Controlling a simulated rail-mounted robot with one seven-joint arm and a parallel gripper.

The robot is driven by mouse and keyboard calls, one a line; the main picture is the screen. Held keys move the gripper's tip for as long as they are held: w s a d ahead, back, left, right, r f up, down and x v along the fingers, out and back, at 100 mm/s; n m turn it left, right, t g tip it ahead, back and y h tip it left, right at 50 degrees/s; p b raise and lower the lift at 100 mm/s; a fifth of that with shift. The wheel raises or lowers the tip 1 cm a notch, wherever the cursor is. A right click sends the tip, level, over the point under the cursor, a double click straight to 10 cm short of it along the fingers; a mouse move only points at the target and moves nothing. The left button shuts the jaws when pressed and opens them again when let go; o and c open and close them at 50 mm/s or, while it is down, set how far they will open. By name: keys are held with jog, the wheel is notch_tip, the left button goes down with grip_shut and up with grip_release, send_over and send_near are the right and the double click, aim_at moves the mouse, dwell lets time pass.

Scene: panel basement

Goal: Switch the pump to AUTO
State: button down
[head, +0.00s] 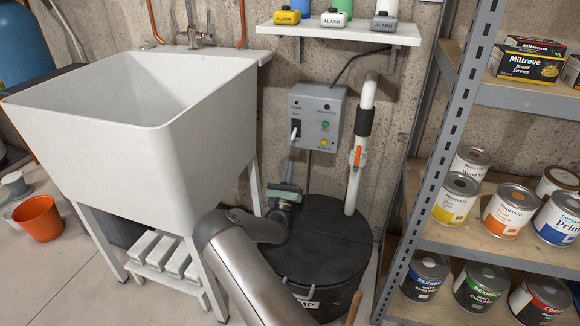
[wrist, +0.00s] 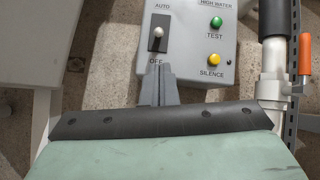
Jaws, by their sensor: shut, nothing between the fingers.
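The grey pump control box (head: 318,117) is mounted on the concrete wall between the sink and the shelf rack. Its pump switch (head: 294,133) has a pale lever on a black plate; in the head view the lever hangs downward. In the wrist view the switch (wrist: 158,36) sits between the AUTO label above and the OFF label below. My gripper (head: 291,168) is below the box, apart from the lever. In the wrist view its fingers (wrist: 157,68) are shut and empty, with the tips just under the OFF label.
A green TEST button (wrist: 216,22) and a yellow SILENCE button (wrist: 213,59) sit right of the switch. A pipe with an orange-handled valve (head: 358,157) rises on the right. The white sink (head: 130,110) stands left, and an alarm shelf (head: 340,33) hangs above.

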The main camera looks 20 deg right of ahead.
aim_at(297, 131)
jog(key=b+x, duration=0.2)
jog(key=x, duration=0.6)
jog(key=shift+r+p, duration=0.25)
jog(key=shift+p, duration=0.35)
jog(key=shift+s+g, duration=0.1)
jog(key=shift+g, duration=0.3)
jog(key=shift+s+a+r+g+y+p, duration=0.15)
jog(key=shift+g+y+p, duration=0.15)
jog(key=shift+p, duration=0.75)
